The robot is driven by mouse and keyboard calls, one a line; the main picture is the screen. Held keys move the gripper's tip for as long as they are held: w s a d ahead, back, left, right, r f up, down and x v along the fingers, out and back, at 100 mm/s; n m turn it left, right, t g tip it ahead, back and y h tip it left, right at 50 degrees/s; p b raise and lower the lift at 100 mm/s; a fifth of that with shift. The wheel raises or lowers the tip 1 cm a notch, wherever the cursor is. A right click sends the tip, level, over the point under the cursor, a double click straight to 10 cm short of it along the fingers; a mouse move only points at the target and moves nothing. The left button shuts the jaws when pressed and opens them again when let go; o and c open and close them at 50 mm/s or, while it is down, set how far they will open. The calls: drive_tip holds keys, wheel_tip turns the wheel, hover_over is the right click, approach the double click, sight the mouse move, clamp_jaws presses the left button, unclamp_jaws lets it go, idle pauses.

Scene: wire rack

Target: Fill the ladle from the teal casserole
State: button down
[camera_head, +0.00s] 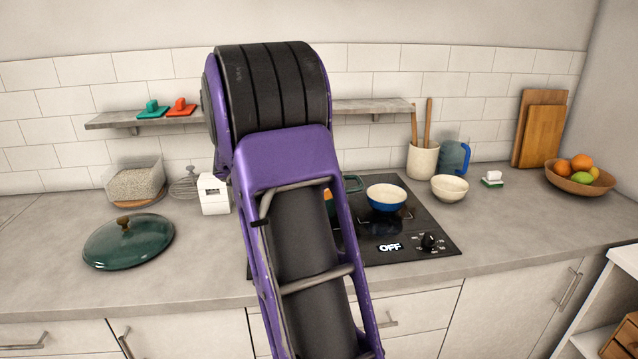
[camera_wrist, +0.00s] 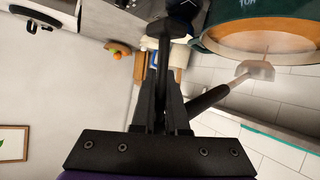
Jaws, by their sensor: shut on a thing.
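My gripper (camera_wrist: 162,45) shows in the wrist view with its two black fingers together. It is shut on the dark handle of the ladle (camera_wrist: 213,97), which runs out behind the fingers to the upper right. The ladle's head (camera_wrist: 255,71) is close to the opening of the teal casserole (camera_wrist: 221,42) and stands against the tiles. I cannot tell whether it holds anything. The casserole's brownish inside shows.
The hob (camera_head: 420,212) also bears a blue bowl (camera_head: 386,198), and its display reads OFF. A cream bowl (camera_head: 449,188) stands right of it. The teal lid (camera_head: 128,243) lies on the left counter. A shelf (camera_head: 372,105) runs along the tiled wall.

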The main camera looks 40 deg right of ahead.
drive_tip(key=f+b, duration=0.1)
drive_tip(key=b, duration=0.3)
drive_tip(key=shift+s+a+m+t+h, duration=0.25)
drive_tip(key=shift+s+m+t+h, duration=0.05)
drive_tip(key=shift+s+m+h, duration=0.1)
drive_tip(key=shift+r+b, duration=0.1)
drive_tip(key=shift+b, duration=0.2)
idle(0.8)
